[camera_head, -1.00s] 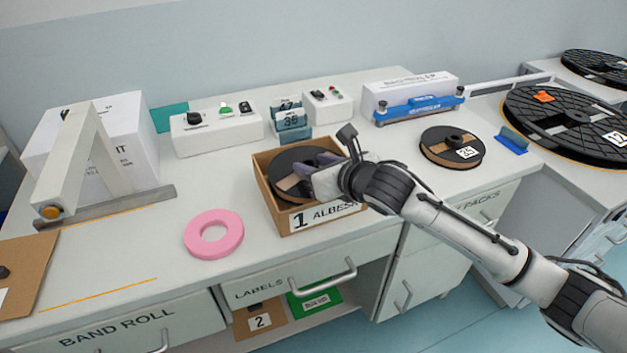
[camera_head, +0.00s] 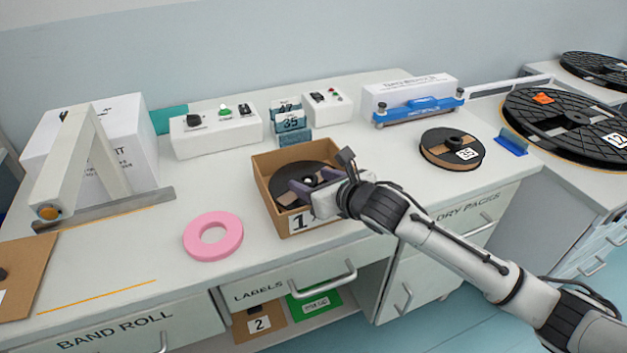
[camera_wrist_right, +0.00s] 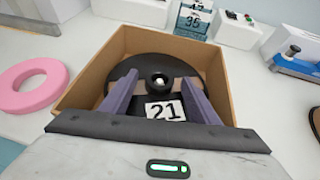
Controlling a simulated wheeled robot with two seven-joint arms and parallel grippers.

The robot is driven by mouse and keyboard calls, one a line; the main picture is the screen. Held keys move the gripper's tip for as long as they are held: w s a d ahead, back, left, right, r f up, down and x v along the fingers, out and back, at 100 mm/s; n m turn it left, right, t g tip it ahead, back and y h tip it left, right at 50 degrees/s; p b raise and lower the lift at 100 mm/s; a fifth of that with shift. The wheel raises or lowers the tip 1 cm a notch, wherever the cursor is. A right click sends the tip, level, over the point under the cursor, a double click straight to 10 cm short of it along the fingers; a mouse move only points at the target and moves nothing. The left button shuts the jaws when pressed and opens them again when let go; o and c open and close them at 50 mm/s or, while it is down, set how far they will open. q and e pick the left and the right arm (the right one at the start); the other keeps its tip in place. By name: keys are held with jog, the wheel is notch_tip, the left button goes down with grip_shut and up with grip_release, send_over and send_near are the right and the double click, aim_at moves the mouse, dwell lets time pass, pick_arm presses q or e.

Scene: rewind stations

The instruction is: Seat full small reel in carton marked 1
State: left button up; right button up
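The carton marked 1 (camera_head: 262,184) is an open brown box on the bench, with its label on the front wall. A black reel (camera_head: 299,170) with brown windings lies inside, below the rim and looking about flat. In the right wrist view the reel (camera_wrist_right: 112,72) carries a label reading 21 and has a raised hub. My right gripper (camera_head: 304,186) reaches into the carton from the right. Its two purple fingers (camera_wrist_right: 160,88) are spread either side of the hub, with gaps showing, so it looks open. It hides part of the reel and front label. My left gripper is out of view.
A pink ring (camera_head: 213,236) lies left of the carton. Number blocks (camera_head: 291,122) and white control boxes (camera_head: 216,133) stand behind. Large reels (camera_head: 530,113) lie far right. The bench front edge is close.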

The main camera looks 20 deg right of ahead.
jog(key=shift+s+r, duration=0.1)
jog(key=shift+r, duration=0.1)
jog(key=v, duration=1.1)
jog(key=shift+s+p, duration=0.35)
jog(key=shift+d+r, duration=0.1)
